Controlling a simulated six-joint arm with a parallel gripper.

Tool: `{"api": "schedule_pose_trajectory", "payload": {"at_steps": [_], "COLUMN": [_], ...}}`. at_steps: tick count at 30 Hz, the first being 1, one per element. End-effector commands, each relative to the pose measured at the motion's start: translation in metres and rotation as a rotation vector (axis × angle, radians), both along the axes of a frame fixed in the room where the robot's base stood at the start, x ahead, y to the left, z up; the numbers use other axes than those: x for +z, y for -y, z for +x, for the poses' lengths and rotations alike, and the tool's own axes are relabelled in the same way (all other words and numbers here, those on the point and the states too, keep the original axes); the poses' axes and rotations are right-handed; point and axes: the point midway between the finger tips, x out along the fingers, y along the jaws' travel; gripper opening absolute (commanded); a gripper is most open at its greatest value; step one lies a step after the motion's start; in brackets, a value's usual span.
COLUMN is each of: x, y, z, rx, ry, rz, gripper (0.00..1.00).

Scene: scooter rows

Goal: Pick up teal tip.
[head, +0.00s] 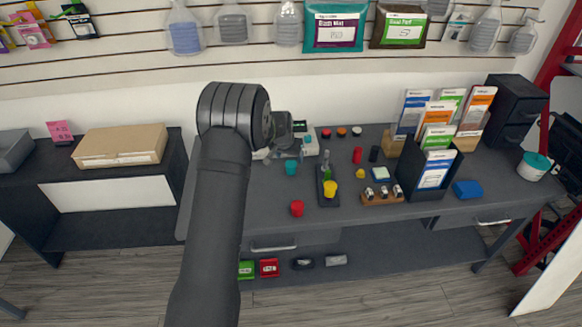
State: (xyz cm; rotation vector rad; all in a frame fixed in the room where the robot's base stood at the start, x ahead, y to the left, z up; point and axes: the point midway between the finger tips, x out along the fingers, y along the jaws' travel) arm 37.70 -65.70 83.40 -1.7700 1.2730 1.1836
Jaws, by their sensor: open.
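The teal tip (291,168) is a small teal piece on the dark grey desk, left of its middle. My gripper (284,154) is just behind and above it, at the end of my dark arm. The gripper is small in the picture and partly hidden by my wrist, but its jaws are apart. I see nothing held in them. I cannot tell whether the fingers touch the teal tip.
A red piece (297,208) stands in front on the desk (262,222). A black tray (323,198) with a yellow piece (330,187) is to the right. A wooden block (382,196) and brochure holders (430,195) stand farther right.

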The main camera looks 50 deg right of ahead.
Motion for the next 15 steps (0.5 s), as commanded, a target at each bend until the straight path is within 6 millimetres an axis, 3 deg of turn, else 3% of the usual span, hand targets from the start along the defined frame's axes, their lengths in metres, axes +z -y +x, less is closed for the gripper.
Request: {"api": "schedule_pose_trajectory", "payload": {"at_steps": [3, 11, 15], "x": [-0.017, -0.032, -0.050], "y": [0.006, 0.011, 0.014], "z": [0.002, 0.004, 0.008], "rx": [0.000, 0.000, 0.000], "ry": [0.000, 0.000, -0.001], "rz": [0.001, 0.000, 0.002], "gripper": [0.66, 0.66, 0.66]}}
